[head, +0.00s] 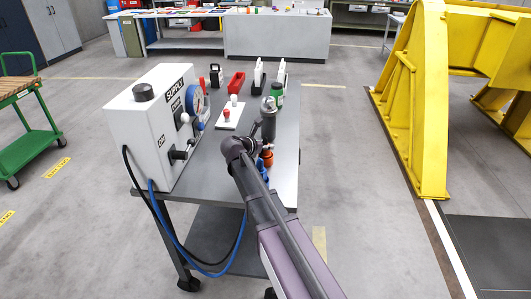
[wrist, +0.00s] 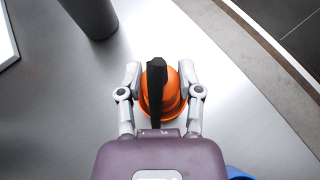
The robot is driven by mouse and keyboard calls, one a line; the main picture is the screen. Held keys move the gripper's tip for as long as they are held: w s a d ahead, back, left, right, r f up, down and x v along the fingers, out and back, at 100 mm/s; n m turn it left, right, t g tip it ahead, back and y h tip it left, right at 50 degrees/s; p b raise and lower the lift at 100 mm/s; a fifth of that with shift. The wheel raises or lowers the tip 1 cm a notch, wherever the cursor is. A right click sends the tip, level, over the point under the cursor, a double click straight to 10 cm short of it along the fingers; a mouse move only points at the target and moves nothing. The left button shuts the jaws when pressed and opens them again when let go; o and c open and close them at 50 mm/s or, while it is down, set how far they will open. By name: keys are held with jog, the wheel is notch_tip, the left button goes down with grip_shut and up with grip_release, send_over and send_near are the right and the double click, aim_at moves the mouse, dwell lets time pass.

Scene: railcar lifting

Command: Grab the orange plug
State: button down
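The orange plug (wrist: 173,98) stands on the grey metal tabletop in the wrist view, round and wide, with a black upright piece (wrist: 156,88) across its middle. My gripper (wrist: 159,72) is over it with its two fingers apart, one on each side of the black piece. Gaps show between the fingers and the black piece. I cannot tell whether the fingertips touch the orange part. In the head view a small patch of orange (head: 267,158) shows beside my arm, which hides much of that spot.
A blue object (wrist: 238,173) lies close to the plug. The white supply box (head: 150,125) with hoses stands at the table's left. A yellow frame (head: 428,110) stands right.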

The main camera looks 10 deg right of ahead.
jog(key=shift+r, duration=0.2)
dwell(0.3)
notch_tip(320, 180, up, 9)
jog(key=p, duration=0.9)
jog(key=shift+r+p, duration=0.2)
jog(key=shift+p, duration=0.2)
jog(key=shift+r, duration=0.1)
